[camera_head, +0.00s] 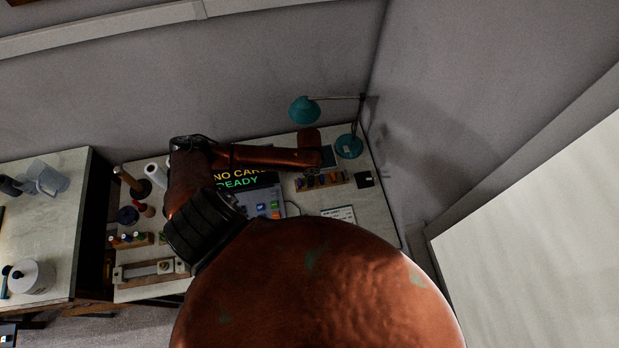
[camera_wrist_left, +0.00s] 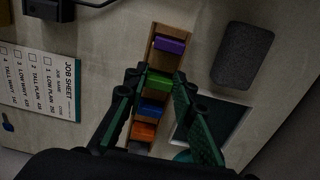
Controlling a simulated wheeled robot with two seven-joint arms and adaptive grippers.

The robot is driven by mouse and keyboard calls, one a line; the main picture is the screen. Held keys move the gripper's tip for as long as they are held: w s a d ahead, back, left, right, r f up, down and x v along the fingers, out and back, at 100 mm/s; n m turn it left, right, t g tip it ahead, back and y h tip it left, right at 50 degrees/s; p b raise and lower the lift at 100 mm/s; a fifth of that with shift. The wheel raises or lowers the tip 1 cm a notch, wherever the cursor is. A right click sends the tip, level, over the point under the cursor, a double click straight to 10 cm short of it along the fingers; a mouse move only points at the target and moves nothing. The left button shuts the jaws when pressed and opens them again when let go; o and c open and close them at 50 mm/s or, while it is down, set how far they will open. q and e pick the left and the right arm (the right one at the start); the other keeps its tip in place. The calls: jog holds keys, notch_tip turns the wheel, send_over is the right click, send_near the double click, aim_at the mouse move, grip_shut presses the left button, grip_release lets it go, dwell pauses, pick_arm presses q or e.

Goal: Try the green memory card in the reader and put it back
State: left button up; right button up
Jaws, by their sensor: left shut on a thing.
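The green memory card (camera_wrist_left: 158,83) is between the fingertips of my left gripper (camera_wrist_left: 156,79) in the left wrist view, and the gripper is shut on it. The card is at the wooden rack (camera_wrist_left: 157,60); I cannot tell whether it sits in its slot or just above. Purple (camera_wrist_left: 170,44), blue (camera_wrist_left: 152,109) and orange (camera_wrist_left: 144,130) cards stand in the rack. In the head view the rack (camera_head: 335,182) is right of the reader's screen (camera_head: 243,178), which shows "NO CARD" and "READY", partly covered by my arm. The reader's slot is not discernible. My right gripper is not in view.
A job sheet (camera_wrist_left: 40,82) lies left of the rack in the wrist view. A grey rounded block (camera_wrist_left: 242,55) and a dark square pad (camera_wrist_left: 212,122) are to its right. A teal lamp (camera_head: 304,110) stands at the back. Other tools crowd the bench's left side.

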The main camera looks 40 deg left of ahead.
pick_arm(q)
jog(key=o, duration=0.9)
jog(key=o, duration=0.3)
notch_tip(320, 180, up, 2)
jog(key=shift+r+p, duration=0.1)
jog(key=shift+p, duration=1.15)
notch_tip(320, 180, up, 5)
jog(key=p, duration=0.6)
